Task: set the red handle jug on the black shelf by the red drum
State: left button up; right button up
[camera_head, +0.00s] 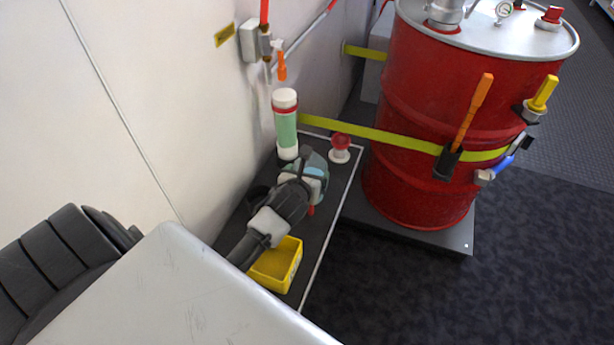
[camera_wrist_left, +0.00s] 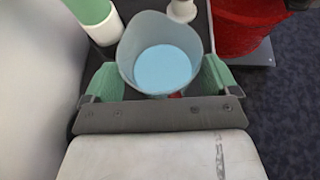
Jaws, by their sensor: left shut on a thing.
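My left gripper (camera_head: 308,179) is shut on a grey jug (camera_head: 315,160) with pale blue inside, over the black shelf (camera_head: 315,238). In the left wrist view the gripper's green pads press both sides of the jug (camera_wrist_left: 131,55). A bit of red shows at the jug's near side, partly hidden by the gripper. I cannot tell whether the jug's base touches the shelf. The red drum (camera_head: 425,75) stands right of the shelf. My right gripper is not in view.
A green-and-white cylinder (camera_head: 285,130) stands close behind the jug, against the wall. A red-and-white piece (camera_head: 340,148) sits at the shelf's far end. A yellow bin (camera_head: 289,268) sits at the near end. A yellow strap (camera_head: 385,135) crosses behind the shelf and around the drum.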

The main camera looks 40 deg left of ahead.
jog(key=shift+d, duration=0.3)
pick_arm(q)
jog(key=o, duration=1.3)
jog(key=shift+r, duration=0.1)
jog(key=shift+s+d+r, duration=0.1)
jog(key=shift+s+r, duration=0.05)
jog(key=shift+s, duration=0.1)
jog(key=p+v, duration=0.1)
jog(key=v, duration=1)
jog(key=shift+s+p, duration=0.25)
jog(key=shift+p, duration=0.15)
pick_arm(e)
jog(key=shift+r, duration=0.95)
pick_arm(q)
jog(key=shift+r, duration=0.1)
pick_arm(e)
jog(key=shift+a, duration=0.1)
